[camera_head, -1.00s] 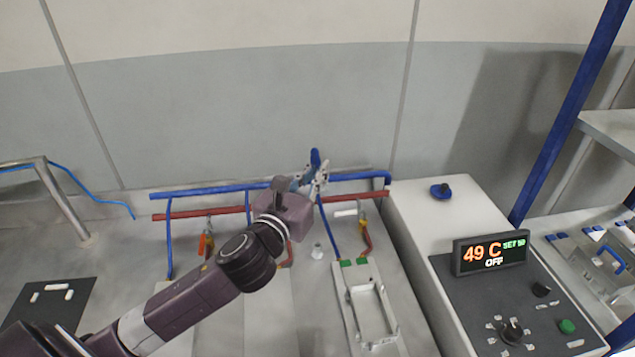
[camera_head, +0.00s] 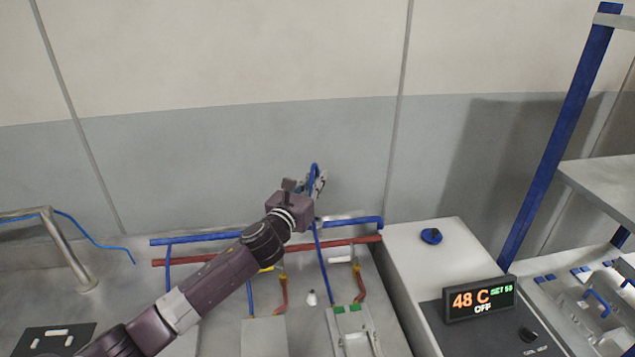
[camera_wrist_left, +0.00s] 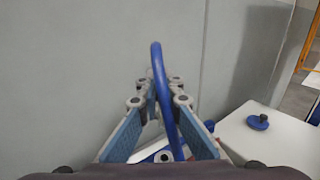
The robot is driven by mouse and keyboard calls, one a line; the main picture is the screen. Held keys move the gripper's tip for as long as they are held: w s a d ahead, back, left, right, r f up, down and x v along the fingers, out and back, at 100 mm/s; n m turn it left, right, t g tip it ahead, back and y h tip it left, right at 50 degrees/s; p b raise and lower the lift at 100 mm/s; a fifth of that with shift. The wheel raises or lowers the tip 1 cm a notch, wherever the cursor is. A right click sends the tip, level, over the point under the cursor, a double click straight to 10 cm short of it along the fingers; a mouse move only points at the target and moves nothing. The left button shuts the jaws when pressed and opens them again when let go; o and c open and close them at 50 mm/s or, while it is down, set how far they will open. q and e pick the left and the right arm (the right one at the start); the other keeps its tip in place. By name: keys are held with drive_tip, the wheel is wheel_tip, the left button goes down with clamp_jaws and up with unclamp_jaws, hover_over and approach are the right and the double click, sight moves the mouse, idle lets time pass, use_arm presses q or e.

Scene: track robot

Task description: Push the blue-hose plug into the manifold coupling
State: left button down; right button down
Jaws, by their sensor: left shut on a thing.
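My left gripper (camera_head: 318,185) is above the back pipes in the head view, shut on the blue-hose plug. The plug itself is mostly hidden between the fingers. The blue hose (camera_head: 315,168) arches up at the gripper. In the left wrist view the hose (camera_wrist_left: 158,62) loops up in front of the fingers (camera_wrist_left: 158,102) and down between them. The manifold has a blue pipe (camera_head: 200,239) above a red pipe (camera_head: 200,258). A small blue-and-white part with a dark hole (camera_wrist_left: 165,157) shows below the fingers; I cannot tell if it is the coupling. My right gripper is out of view.
A white cabinet with a blue knob (camera_head: 431,236) and a display (camera_head: 479,300) reading 48 C stands at the right. A fixture with green tabs (camera_head: 350,318) lies in front of the pipes. A metal rail (camera_head: 70,250) is at the left. The wall is close behind.

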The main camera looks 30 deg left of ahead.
use_arm(q)
drive_tip(key=shift+r, duration=0.1)
drive_tip(key=shift+f+b, duration=2.1)
drive_tip(key=shift+f, duration=0.9)
drive_tip(key=shift+p, duration=0.45)
drive_tip(key=shift+f, duration=0.15)
drive_tip(key=shift+f+b, duration=0.35)
drive_tip(key=shift+b, duration=0.05)
drive_tip(key=shift+s+f+b, duration=0.1)
drive_tip(key=shift+f+b, duration=0.75)
drive_tip(key=shift+f, duration=0.3)
drive_tip(key=c, duration=2)
unclamp_jaws()
